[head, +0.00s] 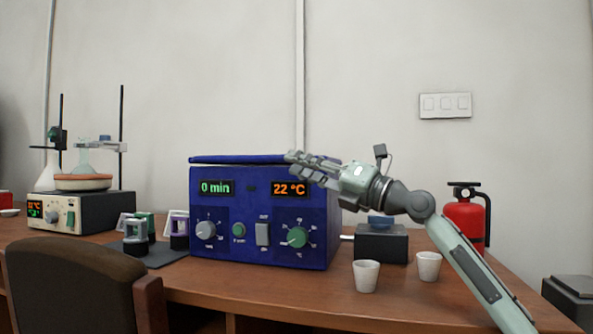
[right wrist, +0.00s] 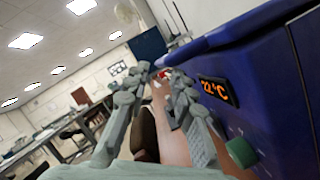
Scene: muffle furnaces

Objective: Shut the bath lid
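The bath is a blue box (head: 265,222) on the wooden table, with a green "0 min" display, an orange "22 °C" display and knobs on its front. Its thin blue lid (head: 235,159) lies nearly level across the top; a thin line shows between lid and body, and I cannot tell if it is fully seated. My right gripper (head: 296,163) is at the bath's upper right front corner, covering that end of the lid. In the right wrist view its fingers (right wrist: 155,82) are apart with nothing between them, beside the bath's front (right wrist: 250,85). My left gripper is not in view.
Right of the bath are a dark box (head: 381,246), two white cups (head: 366,276) (head: 429,266) and a red fire extinguisher (head: 464,218). Left are small coloured racks (head: 136,238) on a dark mat and a hotplate (head: 80,211) with a stand. A chair (head: 75,285) stands in front.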

